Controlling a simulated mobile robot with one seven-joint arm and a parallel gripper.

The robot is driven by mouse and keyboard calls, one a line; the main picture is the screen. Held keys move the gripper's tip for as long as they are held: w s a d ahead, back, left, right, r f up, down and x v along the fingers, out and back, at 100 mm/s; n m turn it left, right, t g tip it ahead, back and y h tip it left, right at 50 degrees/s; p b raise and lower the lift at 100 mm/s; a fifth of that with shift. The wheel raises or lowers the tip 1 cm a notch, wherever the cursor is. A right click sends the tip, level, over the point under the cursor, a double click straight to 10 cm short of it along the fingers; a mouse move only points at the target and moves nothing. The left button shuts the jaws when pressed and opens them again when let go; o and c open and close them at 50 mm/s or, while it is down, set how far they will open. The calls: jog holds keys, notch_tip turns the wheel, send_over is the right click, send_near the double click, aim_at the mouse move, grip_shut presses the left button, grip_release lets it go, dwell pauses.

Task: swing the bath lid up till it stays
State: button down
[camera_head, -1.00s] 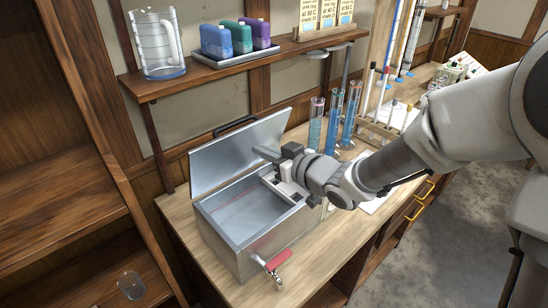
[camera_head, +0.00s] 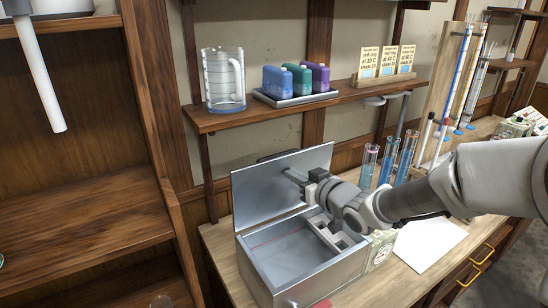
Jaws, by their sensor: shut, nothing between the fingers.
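The bath (camera_head: 330,275) is an open-topped metal box on the wooden bench. Its metal lid (camera_head: 262,195) stands raised at the back edge, tilted up close to upright, with a dark handle (camera_head: 280,154) showing behind its top edge. My gripper (camera_head: 298,178) is in front of the right part of the lid, above the bath's opening. Its fingers point left toward the lid's inner face. The fingers are shut and hold nothing. I cannot tell whether they touch the lid.
A shelf (camera_head: 225,119) above the lid holds a glass jug (camera_head: 223,82), coloured bottles (camera_head: 297,78) and cards. Blue-filled glass cylinders (camera_head: 388,160) stand behind my arm at the right. A white sheet (camera_head: 432,243) lies on the bench. A wooden cabinet (camera_head: 90,215) stands at the left.

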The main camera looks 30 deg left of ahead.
jog(key=shift+w+a+r, duration=0.1)
jog(key=shift+w+a, duration=0.2)
jog(key=shift+a, duration=0.3)
jog(key=shift+w+a+r, duration=0.1)
jog(key=shift+w+a, duration=0.15)
jog(key=shift+a, duration=0.3)
jog(key=shift+w+a, duration=0.3)
jog(key=shift+a, duration=0.3)
jog(key=p, duration=0.2)
send_near(287, 168)
jog(key=shift+r+x, duration=0.25)
jog(key=shift+x, duration=0.95)
jog(key=d+r+m+t+h, duration=0.25)
jog(key=d+h, duration=0.25)
jog(key=d, duration=0.8)
jog(key=d+r+m+t+h, duration=0.15)
jog(key=d+m+h, duration=0.35)
jog(key=d, duration=0.7)
jog(key=s+d+r+m+g+h, duration=0.1)
jog(key=s+d+m+g+h, duration=0.25)
jog(key=s+d, duration=0.75)
jog(key=s+d+f+m+g, duration=0.1)
jog(key=s+d+g, duration=0.1)
jog(key=s, duration=0.8)
jog(key=shift+s+d+f+m, duration=0.2)
jog(key=shift+d+f+m, duration=0.15)
jog(key=shift+d, duration=0.45)
